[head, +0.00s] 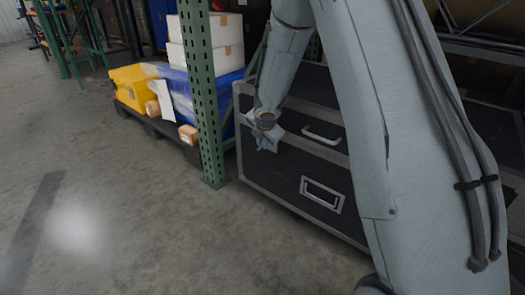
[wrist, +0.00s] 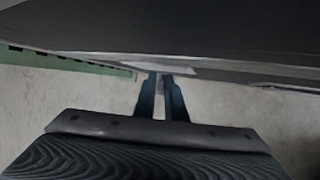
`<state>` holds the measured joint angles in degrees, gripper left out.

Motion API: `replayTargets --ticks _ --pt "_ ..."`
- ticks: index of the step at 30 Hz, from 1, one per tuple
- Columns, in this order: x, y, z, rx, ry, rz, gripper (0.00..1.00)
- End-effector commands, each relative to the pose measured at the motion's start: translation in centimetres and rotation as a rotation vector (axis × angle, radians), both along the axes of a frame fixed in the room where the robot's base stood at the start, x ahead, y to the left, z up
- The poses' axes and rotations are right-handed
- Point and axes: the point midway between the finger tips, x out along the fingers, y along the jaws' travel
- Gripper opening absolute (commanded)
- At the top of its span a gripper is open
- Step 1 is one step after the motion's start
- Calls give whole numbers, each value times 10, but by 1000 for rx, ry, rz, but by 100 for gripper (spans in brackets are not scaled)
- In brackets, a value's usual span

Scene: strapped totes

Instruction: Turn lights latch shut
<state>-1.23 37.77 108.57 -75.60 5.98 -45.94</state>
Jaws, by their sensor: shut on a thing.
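A black flight case (head: 298,165) with metal edging stands on the floor at centre right in the head view. My gripper (head: 262,146) is at the upper left of the case's front face, near the seam between lid and body. The latch itself is hidden behind my gripper in the head view. In the wrist view my gripper's two dark fingers (wrist: 164,76) point at the case's dark face (wrist: 200,35) and are close together on a small pale metal part (wrist: 185,70), likely the latch. Its turned position cannot be made out.
A green perforated rack post (head: 205,100) stands just left of the case. Beyond it a pallet (head: 158,125) carries a yellow case (head: 135,85), a blue-wrapped load (head: 195,88) and white boxes (head: 228,35). The concrete floor (head: 110,200) in front is clear.

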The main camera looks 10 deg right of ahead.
Motion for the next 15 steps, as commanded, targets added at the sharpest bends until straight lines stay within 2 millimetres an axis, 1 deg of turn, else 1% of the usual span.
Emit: replayTargets --ticks 1,15 --pt "7 2 1 9 -23 5 0" --pt "3 4 0 76 -109 10 0"
